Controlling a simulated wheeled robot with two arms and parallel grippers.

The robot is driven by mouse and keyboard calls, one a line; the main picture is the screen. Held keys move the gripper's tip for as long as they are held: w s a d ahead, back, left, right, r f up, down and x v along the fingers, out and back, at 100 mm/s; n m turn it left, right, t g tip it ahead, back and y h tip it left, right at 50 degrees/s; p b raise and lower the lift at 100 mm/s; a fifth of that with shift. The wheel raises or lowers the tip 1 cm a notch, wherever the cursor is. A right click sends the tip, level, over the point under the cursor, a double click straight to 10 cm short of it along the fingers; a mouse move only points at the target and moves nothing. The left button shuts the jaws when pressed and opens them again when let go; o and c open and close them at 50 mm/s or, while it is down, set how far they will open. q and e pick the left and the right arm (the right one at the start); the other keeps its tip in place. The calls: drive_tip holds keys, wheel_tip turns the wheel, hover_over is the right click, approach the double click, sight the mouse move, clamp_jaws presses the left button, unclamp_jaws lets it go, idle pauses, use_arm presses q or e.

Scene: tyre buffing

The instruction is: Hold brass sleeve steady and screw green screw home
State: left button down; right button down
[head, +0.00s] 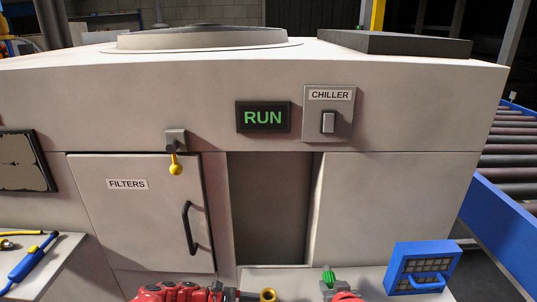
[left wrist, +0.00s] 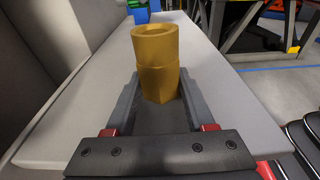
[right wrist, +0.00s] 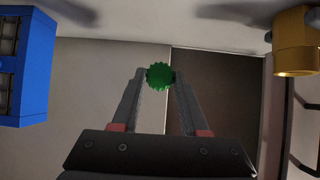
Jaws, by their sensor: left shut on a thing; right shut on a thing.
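The brass sleeve (head: 268,295) shows at the bottom edge of the head view, its round open end facing up. In the left wrist view the sleeve (left wrist: 156,50) stands between the fingers of my left gripper (left wrist: 159,88), which is shut on it. The green screw (head: 328,275) stands in my right gripper (head: 333,289), to the right of the sleeve and apart from it. In the right wrist view the green knurled head (right wrist: 160,76) is between the fingertips, and the sleeve (right wrist: 296,45) is at the upper right. The screw's shank is hidden.
A pale bench (left wrist: 225,105) lies under the grippers. A blue box (head: 420,268) with a handle stands to the right of the screw. The machine cabinet with its FILTERS door (head: 140,215) rises behind. A blue-handled tool (head: 28,262) lies at the far left.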

drive_tip(key=shift+r, duration=0.65)
use_arm(q)
drive_tip(key=shift+c, duration=0.9)
unclamp_jaws()
drive_tip(key=shift+r, duration=0.1)
drive_tip(key=shift+w+r, duration=0.1)
drive_tip(key=shift+r, duration=0.35)
wheel_tip(320, 180, up, 9)
drive_tip(key=shift+f, duration=0.1)
drive_tip(key=a+r, duration=0.1)
drive_tip(key=a, duration=0.9)
drive_tip(key=shift+a+r, duration=0.2)
drive_tip(key=shift+r, duration=0.1)
